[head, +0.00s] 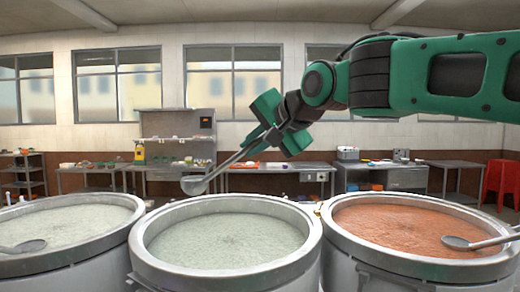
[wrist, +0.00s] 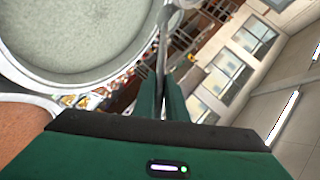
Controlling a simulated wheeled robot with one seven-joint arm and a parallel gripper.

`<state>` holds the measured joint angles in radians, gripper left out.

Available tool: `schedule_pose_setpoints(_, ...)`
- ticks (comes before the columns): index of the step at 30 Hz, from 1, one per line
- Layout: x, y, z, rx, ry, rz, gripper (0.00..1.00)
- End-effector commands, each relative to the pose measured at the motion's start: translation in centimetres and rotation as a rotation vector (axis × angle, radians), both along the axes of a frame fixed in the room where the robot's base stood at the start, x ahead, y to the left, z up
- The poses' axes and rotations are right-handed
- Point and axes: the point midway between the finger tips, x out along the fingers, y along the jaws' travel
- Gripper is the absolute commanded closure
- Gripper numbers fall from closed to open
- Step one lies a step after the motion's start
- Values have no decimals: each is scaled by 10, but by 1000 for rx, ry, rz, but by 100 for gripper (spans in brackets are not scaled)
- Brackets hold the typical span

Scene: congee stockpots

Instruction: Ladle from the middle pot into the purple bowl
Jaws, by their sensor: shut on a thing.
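The middle pot (head: 150,262) is a large grey metal stockpot, nearly full of pale greenish-white congee (head: 228,240). My gripper (head: 262,138) is shut on the handle of a metal ladle (head: 212,178), above and beyond the pot. The ladle slants down to the left, and its bowl (head: 194,185) appears near the pot's far rim, clear of the congee. I cannot tell whether it holds anything. In the wrist view, the ladle handle (wrist: 161,62) runs up from between my gripper's fingers (wrist: 162,98). The purple bowl is not seen in either view.
A left pot (head: 70,262) of pale congee and a right pot (head: 440,264) of orange congee flank the middle one. Each has a ladle resting in it, at left (head: 24,246) and right (head: 470,242). Cluttered steel tables and a red stool (head: 500,182) stand behind.

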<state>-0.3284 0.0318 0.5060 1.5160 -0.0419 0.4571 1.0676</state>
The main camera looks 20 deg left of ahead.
Motion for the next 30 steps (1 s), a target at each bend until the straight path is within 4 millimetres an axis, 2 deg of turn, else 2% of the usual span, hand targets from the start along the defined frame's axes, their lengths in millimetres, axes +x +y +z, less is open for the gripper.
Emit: schedule_pose_setpoints(30, -84, 47, 1, -2, 7, 291, 100)
